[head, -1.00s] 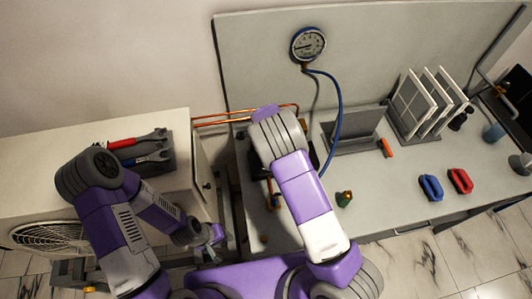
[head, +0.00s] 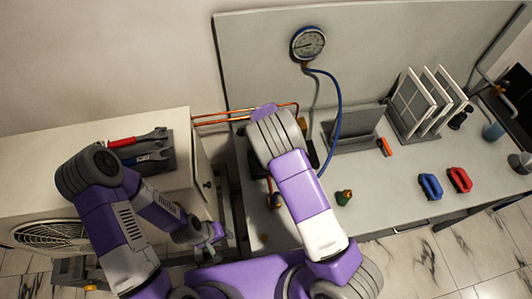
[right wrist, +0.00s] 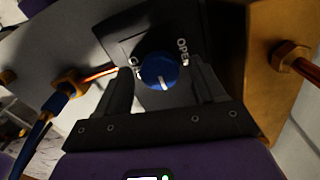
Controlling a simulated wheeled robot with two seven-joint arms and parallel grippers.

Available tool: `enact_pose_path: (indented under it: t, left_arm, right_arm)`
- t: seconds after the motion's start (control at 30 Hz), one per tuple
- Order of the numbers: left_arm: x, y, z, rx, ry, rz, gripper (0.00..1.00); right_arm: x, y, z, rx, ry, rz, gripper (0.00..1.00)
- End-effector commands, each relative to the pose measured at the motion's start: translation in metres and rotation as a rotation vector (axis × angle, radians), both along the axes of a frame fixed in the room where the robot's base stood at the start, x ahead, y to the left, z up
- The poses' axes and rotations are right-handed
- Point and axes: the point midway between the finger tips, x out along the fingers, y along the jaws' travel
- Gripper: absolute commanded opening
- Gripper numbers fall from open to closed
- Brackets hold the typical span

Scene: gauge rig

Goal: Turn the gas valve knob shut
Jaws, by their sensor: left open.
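The blue gas valve knob (right wrist: 159,70) shows in the right wrist view on a dark plate. Its white pointer line points down in the picture, toward my gripper's palm. "OPEN" is printed to its upper right; a label on its left is partly covered. My right gripper (right wrist: 164,88) is open, with one finger on each side of the knob and visible gaps beside it. I cannot tell how deep the fingers reach around it. In the head view my right arm hides the knob and that gripper. My left gripper (head: 216,235) is open and empty, low beside the cabinet.
A round gauge (head: 308,43) on the back panel joins a blue hose (head: 338,115). Copper pipes (head: 220,120) run behind the valve; a brass block (right wrist: 268,70) stands close right of my right gripper. Blue (head: 430,187) and red (head: 460,180) handled items lie on the bench.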

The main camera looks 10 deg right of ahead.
Motion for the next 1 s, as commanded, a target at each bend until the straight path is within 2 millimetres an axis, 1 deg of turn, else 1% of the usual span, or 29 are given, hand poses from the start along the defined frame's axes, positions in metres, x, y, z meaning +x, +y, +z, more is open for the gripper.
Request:
enact_pose_path:
  t: [0.23,0.33,0.7,0.83,1.0]
  left_arm:
    - [0.0,0.0,0.0,0.0,0.0,0.0,0.43]
    - [0.0,0.0,0.0,0.0,0.0,0.0,0.43]
    - [0.0,0.0,0.003,0.0,0.0,0.0,0.43]
    - [0.0,0.0,0.003,0.0,0.0,0.0,0.43]
    - [0.0,0.0,0.003,0.0,0.0,0.0,0.43]
  right_arm:
    - [0.0,0.0,0.0,0.0,0.0,0.001,0.7]
    - [0.0,0.0,0.006,0.001,-0.002,0.002,0.7]
    - [0.001,0.0,0.063,0.0,-0.003,0.001,0.7]
    - [0.0,0.0,0.074,0.0,-0.001,0.002,0.7]
    - [0.0,0.0,0.076,0.0,0.0,0.001,0.7]
